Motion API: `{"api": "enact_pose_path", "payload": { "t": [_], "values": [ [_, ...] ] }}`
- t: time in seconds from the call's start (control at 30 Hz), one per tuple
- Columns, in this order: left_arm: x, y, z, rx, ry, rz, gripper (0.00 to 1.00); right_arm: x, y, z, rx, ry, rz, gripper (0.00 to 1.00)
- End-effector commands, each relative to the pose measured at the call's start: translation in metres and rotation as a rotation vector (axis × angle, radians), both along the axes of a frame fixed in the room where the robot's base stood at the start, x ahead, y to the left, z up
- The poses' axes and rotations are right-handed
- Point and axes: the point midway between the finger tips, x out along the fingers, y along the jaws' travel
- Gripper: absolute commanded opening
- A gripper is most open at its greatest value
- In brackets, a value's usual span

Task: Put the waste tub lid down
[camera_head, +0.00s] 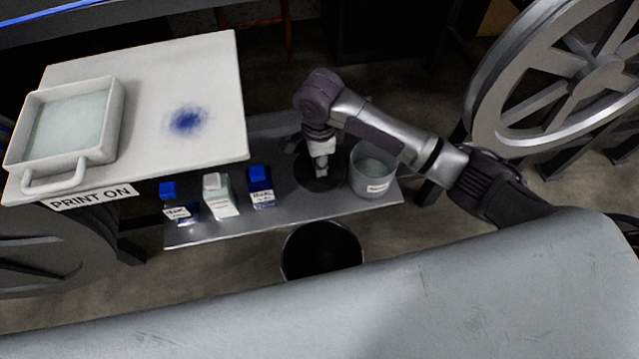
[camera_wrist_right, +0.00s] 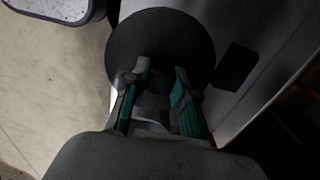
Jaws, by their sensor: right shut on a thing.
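The waste tub lid is a round dark disc (camera_head: 312,182) under my right gripper (camera_head: 320,165) in the head view, over the right part of the low grey shelf. In the right wrist view the lid (camera_wrist_right: 160,32) lies flat beyond the fingertips, and my right gripper (camera_wrist_right: 160,88) is shut on its middle, where the grip itself is mostly hidden. I cannot tell whether the lid touches the shelf. The black waste tub (camera_head: 322,252) stands open below the shelf's front edge. My left gripper is not in view.
A grey labelled pot (camera_head: 373,184) stands close right of the lid. Blue-capped bottles (camera_head: 261,187) (camera_head: 180,203) and a white bottle (camera_head: 219,196) stand left on the shelf (camera_head: 290,216). A white board (camera_head: 200,75) with a blue stain holds a white tray (camera_head: 112,125). A large wheel (camera_head: 480,110) is at right.

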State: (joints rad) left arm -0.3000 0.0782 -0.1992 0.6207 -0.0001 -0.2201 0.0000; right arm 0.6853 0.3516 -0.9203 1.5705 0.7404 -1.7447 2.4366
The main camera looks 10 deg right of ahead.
Motion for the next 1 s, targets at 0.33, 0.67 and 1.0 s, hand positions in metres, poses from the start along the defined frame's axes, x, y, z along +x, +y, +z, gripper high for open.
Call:
{"api": "enact_pose_path", "payload": {
  "t": [0.33,0.67,1.0],
  "values": [
    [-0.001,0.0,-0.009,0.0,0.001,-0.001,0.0,0.0,0.0,-0.054,-0.001,-0.001,0.001,0.0],
    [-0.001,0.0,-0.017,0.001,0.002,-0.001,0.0,0.0,0.0,-0.097,-0.001,-0.001,0.003,0.0],
    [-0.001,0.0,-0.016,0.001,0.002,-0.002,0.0,0.0,0.0,-0.099,0.001,-0.001,0.003,0.0]
  ]
}}
